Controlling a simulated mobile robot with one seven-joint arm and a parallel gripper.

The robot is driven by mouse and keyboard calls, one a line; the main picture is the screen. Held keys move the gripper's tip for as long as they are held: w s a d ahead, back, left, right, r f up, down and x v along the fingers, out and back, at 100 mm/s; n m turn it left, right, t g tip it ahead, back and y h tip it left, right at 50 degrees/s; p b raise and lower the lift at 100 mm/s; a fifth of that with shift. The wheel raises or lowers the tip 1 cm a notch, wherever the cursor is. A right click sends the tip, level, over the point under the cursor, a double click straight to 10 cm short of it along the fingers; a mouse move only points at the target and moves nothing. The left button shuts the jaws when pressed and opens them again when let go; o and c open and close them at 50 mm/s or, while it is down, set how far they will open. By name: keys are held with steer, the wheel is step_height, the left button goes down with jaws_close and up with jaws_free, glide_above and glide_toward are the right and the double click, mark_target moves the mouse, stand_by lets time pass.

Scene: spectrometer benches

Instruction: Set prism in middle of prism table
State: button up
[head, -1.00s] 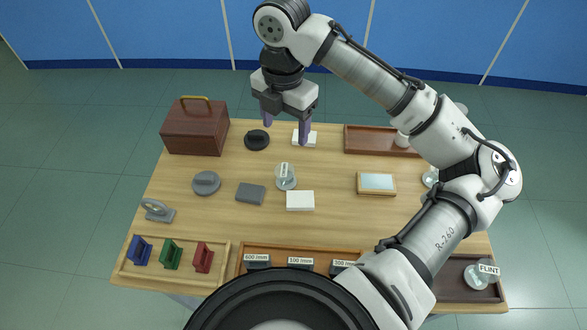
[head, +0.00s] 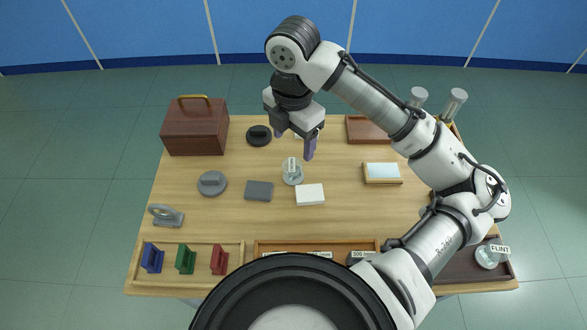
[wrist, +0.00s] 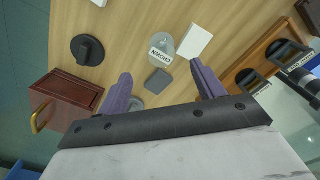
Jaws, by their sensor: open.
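A clear round piece with a tag (head: 292,175) stands mid-bench in the head view; in the wrist view its tag reads CROWN (wrist: 163,48). Another clear round piece, tagged FLINT (head: 488,256), sits in the dark tray at the right. I cannot tell for sure which thing is the prism table. My gripper (head: 294,143) is open and empty above the bench, just behind the CROWN piece in the head view. In the wrist view its purple fingers (wrist: 160,78) are spread wide, with the CROWN piece beyond them.
A grey block (head: 258,191) and a white block (head: 310,194) lie near the CROWN piece. A black disc (head: 259,135), a grey disc (head: 212,183) and a brown box (head: 195,127) are to the left. A framed plate (head: 382,173) is right. Trays line the front.

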mark_target(292, 165)
steer(key=shift+s+a+f, duration=0.1)
steer(key=shift+f, duration=2.1)
steer(key=shift+s+f, duration=0.1)
steer(key=shift+f, duration=2.1)
steer(key=c, duration=1.2)
steer(key=shift+r, duration=0.1)
